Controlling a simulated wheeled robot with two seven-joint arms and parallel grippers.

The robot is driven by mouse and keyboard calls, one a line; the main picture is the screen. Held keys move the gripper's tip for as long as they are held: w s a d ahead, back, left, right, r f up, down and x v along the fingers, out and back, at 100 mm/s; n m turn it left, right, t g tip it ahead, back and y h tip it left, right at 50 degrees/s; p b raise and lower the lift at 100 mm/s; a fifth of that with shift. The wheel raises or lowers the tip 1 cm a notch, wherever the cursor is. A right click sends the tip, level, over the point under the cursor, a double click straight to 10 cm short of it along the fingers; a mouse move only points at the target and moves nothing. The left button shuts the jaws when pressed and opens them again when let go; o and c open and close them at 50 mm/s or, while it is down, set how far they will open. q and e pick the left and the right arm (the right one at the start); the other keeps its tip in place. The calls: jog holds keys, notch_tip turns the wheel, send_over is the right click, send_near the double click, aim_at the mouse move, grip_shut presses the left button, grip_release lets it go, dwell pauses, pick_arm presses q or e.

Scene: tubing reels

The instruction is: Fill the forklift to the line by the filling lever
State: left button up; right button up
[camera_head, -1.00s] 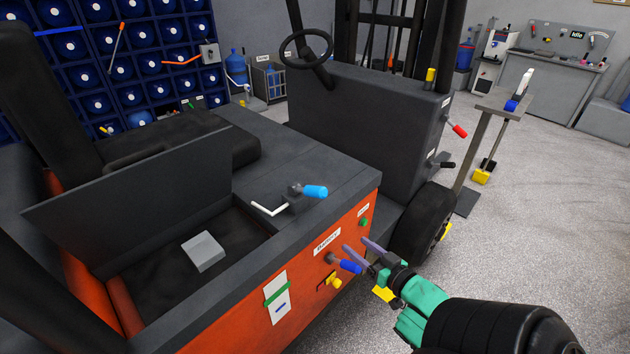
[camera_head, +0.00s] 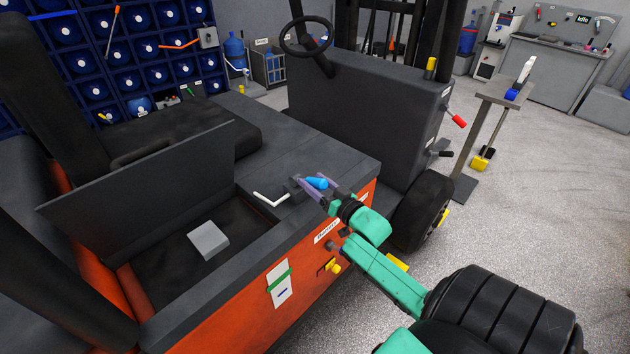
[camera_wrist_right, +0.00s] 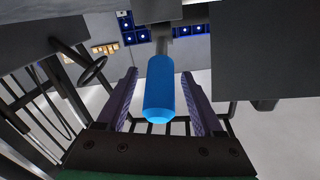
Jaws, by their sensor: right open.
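The forklift (camera_head: 215,295) has an orange side panel and a dark grey top with an open compartment. A lever with a light blue handle (camera_head: 317,183) and a white spout-like bent piece (camera_head: 270,200) sits on its top edge. My right gripper (camera_head: 312,187) is open, with its two purple fingers on either side of the blue handle. In the right wrist view the blue handle (camera_wrist_right: 160,88) lies between the fingers, with gaps on both sides. A gauge with a green band (camera_head: 280,283) is on the orange side. My left gripper is not in view.
The raised lid (camera_head: 140,195) stands beside the compartment, where a grey block (camera_head: 208,241) lies. A yellow knob (camera_head: 334,267) is on the side panel. A red lever (camera_head: 459,121) sticks out from the front body.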

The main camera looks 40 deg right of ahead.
grip_shut()
dwell(1.4)
